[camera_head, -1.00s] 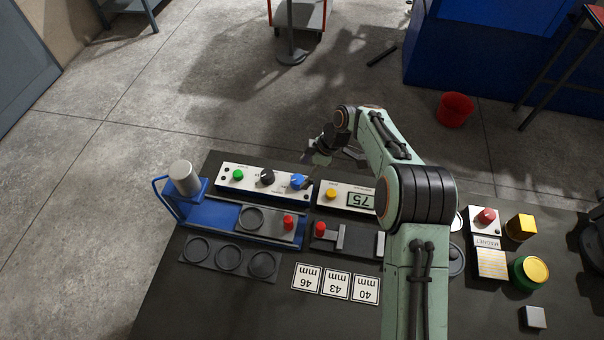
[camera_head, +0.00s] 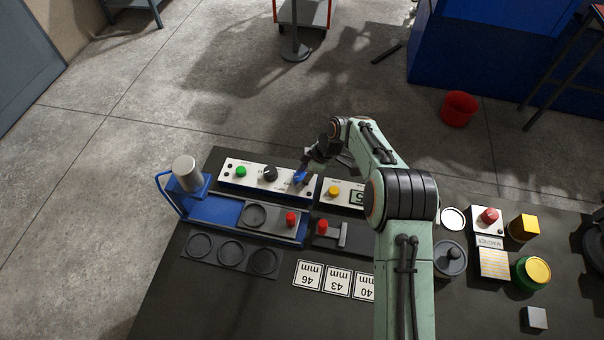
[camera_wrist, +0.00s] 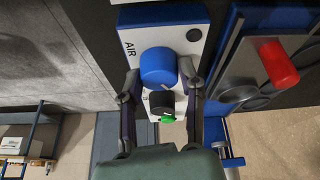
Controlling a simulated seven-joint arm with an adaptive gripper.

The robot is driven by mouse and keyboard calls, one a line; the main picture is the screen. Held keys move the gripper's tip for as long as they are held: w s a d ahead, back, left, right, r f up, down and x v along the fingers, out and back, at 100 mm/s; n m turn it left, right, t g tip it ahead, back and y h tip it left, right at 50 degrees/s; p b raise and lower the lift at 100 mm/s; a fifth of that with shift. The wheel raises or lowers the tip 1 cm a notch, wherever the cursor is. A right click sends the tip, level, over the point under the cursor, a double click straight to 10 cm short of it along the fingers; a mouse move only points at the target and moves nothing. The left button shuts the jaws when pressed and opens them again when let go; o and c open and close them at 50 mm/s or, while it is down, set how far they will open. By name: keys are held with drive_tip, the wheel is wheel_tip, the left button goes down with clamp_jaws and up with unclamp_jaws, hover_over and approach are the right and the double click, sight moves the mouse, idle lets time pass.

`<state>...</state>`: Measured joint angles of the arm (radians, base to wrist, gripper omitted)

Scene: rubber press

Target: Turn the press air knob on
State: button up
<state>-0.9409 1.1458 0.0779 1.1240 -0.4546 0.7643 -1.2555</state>
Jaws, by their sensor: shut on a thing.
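The blue air knob (camera_head: 298,178) is at the right end of the white press control panel (camera_head: 243,176). In the wrist view the blue knob (camera_wrist: 158,67) is next to the printed word AIR, between my two fingers. My gripper (camera_head: 304,175) is over the right end of the panel, shut on the knob's sides. It also shows in the wrist view (camera_wrist: 160,78), with one finger on each side of the knob. Which way the knob is turned cannot be told.
A black knob (camera_head: 269,174) and green button (camera_head: 241,172) share the panel. The blue press (camera_head: 186,182) with a grey cylinder stands to the left. A red-handled part (camera_head: 291,219) lies in front. A box with a yellow button (camera_head: 334,191) sits close on the right.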

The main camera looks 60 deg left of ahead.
drive_tip(key=m, duration=0.2)
drive_tip(key=m+t+y, duration=0.1)
drive_tip(key=m, duration=0.1)
drive_tip(key=shift+s+f+m, duration=0.1)
drive_tip(key=shift+s+m, duration=0.05)
drive_tip(key=shift+m, duration=0.15)
drive_tip(key=m+t, duration=0.1)
drive_tip(key=m, duration=0.1)
drive_tip(key=m+t, duration=0.1)
drive_tip(key=m, duration=0.1)
drive_tip(key=shift+s+m+y, duration=0.1)
drive_tip(key=shift+m+y, duration=0.2)
drive_tip(key=m+t, duration=0.2)
drive_tip(key=m, duration=0.2)
drive_tip(key=shift+m+t+h, duration=0.5)
drive_tip(key=shift+m+t, duration=0.2)
drive_tip(key=shift+m, duration=1.6)
drive_tip(key=o, duration=1.2)
drive_tip(key=shift+c, duration=0.2)
